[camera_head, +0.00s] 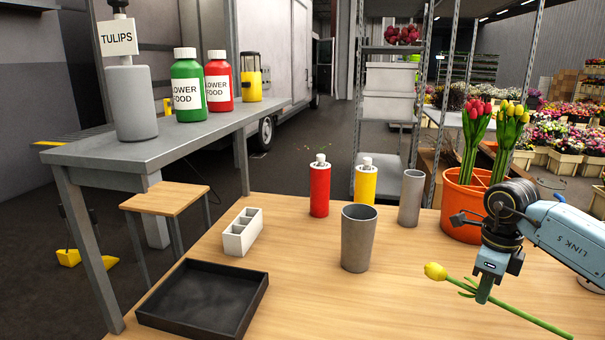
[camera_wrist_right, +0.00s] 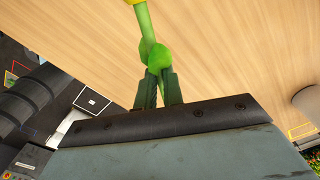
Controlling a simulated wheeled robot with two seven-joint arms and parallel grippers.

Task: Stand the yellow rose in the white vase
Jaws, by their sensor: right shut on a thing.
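A single yellow flower (camera_head: 436,271), shaped more like a tulip than a rose, is held by its green stem in my right gripper (camera_head: 484,292). It lies nearly level, its head to the left and its stem running to the lower right. In the right wrist view, the fingers (camera_wrist_right: 158,90) are shut on the green stem (camera_wrist_right: 147,25); only the edge of the yellow head shows at the top. No plainly white vase shows; a wide grey vase (camera_head: 358,240) stands upright left of the flower, and a slimmer light-grey vase (camera_head: 411,198) stands behind it. My left gripper is out of view.
A black tray (camera_head: 204,300) and a white divided holder (camera_head: 242,232) are on the left of the wooden table. Red (camera_head: 319,188) and yellow (camera_head: 366,182) bottles stand behind the wide vase. An orange pot (camera_head: 462,212) of tulips is beside my right arm. The table's front middle is clear.

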